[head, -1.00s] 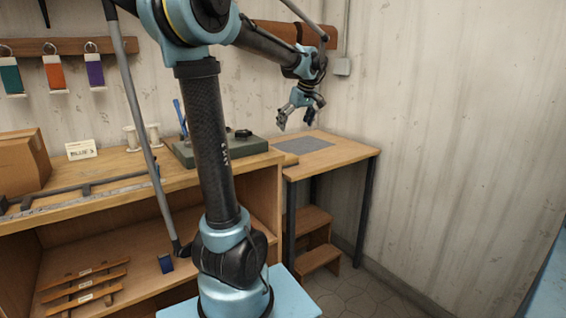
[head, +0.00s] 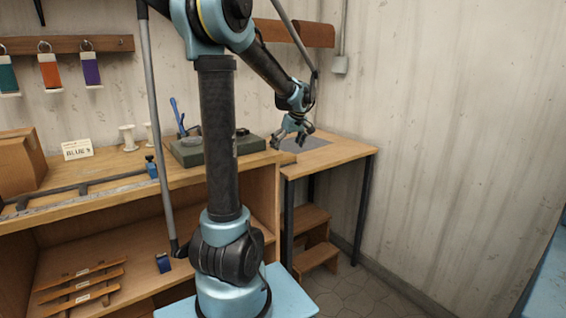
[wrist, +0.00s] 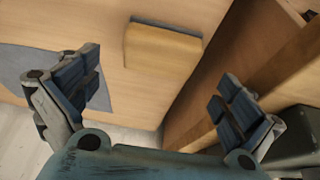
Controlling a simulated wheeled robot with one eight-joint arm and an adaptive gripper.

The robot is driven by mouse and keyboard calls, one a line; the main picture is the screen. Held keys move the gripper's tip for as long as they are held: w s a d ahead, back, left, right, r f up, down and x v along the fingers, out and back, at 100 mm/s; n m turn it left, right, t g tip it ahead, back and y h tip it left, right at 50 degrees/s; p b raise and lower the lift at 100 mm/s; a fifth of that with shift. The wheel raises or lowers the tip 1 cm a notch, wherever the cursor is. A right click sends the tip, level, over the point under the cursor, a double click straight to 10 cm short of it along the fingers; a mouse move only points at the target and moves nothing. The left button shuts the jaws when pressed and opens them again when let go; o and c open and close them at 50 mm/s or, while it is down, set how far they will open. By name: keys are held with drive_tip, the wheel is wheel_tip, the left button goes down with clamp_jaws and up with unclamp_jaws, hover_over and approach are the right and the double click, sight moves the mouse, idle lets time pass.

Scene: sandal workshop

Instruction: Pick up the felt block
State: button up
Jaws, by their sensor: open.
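A tan block (wrist: 162,48), which looks like the felt block, lies on the small side table (wrist: 125,100). In the head view the tan block (head: 287,158) shows small at the table's left end, beside the workbench. My gripper (head: 289,141) hangs above that end of the table with its fingers down. In the wrist view my gripper (wrist: 160,88) is open and empty, its fingers spread wide. The block lies ahead of the gap between the fingers, near the top of the picture, and is not touched.
A grey sheet (wrist: 45,72) lies on the table left of the block. The higher workbench (head: 105,172) adjoins the table; a dark green slab (head: 205,150) stands on it near my gripper. Wooden steps (head: 318,257) stand under the table. The corrugated wall (head: 450,130) is behind.

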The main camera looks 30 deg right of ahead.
drive_tip(key=shift+x, duration=2.65)
drive_tip(key=shift+c, duration=0.2)
drive_tip(key=shift+s, duration=0.1)
drive_tip(key=c, duration=1.2)
drive_tip(key=shift+r, duration=0.1)
drive_tip(key=shift+c, duration=0.2)
wheel_tip(320, 180, up, 10)
drive_tip(key=shift+f, duration=0.1)
